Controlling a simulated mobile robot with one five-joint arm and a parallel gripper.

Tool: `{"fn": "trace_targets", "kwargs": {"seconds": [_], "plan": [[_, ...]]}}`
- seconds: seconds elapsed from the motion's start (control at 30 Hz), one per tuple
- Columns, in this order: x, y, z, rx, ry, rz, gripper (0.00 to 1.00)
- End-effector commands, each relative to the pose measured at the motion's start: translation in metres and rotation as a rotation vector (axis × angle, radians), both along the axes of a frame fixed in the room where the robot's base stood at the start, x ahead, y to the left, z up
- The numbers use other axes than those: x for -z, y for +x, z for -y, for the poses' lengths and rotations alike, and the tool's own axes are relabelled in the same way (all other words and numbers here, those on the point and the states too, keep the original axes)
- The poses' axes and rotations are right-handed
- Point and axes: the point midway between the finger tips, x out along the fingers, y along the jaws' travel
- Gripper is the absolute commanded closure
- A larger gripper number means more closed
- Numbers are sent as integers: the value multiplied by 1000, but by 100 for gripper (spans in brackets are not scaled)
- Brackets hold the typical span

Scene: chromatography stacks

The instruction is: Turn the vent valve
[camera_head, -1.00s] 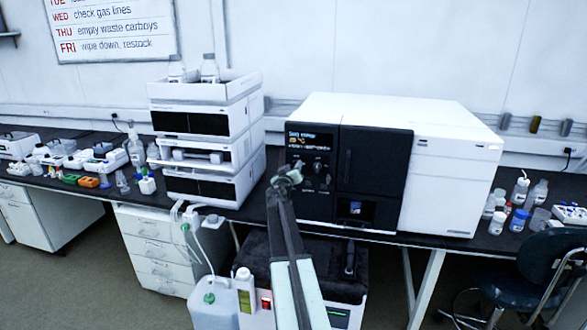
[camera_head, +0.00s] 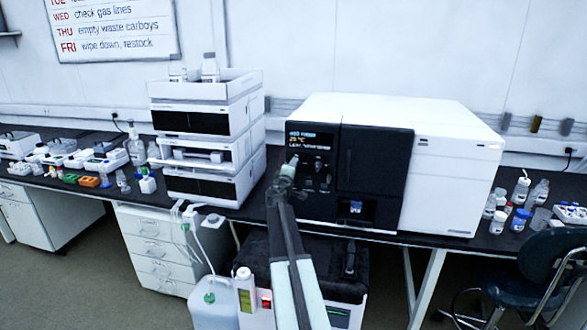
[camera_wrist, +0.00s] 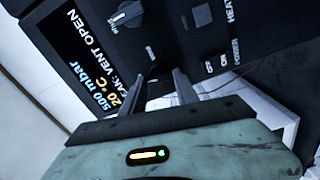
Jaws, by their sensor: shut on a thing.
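The black front panel of the white instrument (camera_head: 448,170) faces me. My gripper (camera_head: 291,165) is at the left part of this panel, just below its display (camera_head: 309,141). In the wrist view, my two grey fingers (camera_wrist: 165,74) reach to the panel beside the display (camera_wrist: 92,72), shut on the vent valve. The valve is mostly hidden at the fingertips, so its angle is hard to tell. The display shows 500 mbar, 20 °C and a line ending in "VENT OPEN". A separate round knob (camera_wrist: 128,14) is clear of the fingers.
A stack of white modules (camera_head: 208,140) stands left of the instrument. A carboy with tubing (camera_head: 213,300) is below the bench. Several small bottles (camera_head: 517,220) and a dark chair (camera_head: 540,262) are at the right.

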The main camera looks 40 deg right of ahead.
Motion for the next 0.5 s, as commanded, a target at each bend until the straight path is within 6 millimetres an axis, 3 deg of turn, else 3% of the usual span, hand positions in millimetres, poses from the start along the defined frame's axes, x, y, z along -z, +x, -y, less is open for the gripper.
{"fn": "trace_targets", "kwargs": {"seconds": [0.5], "plan": [[2, 2, -3, -5, -101, -165, 100]]}}
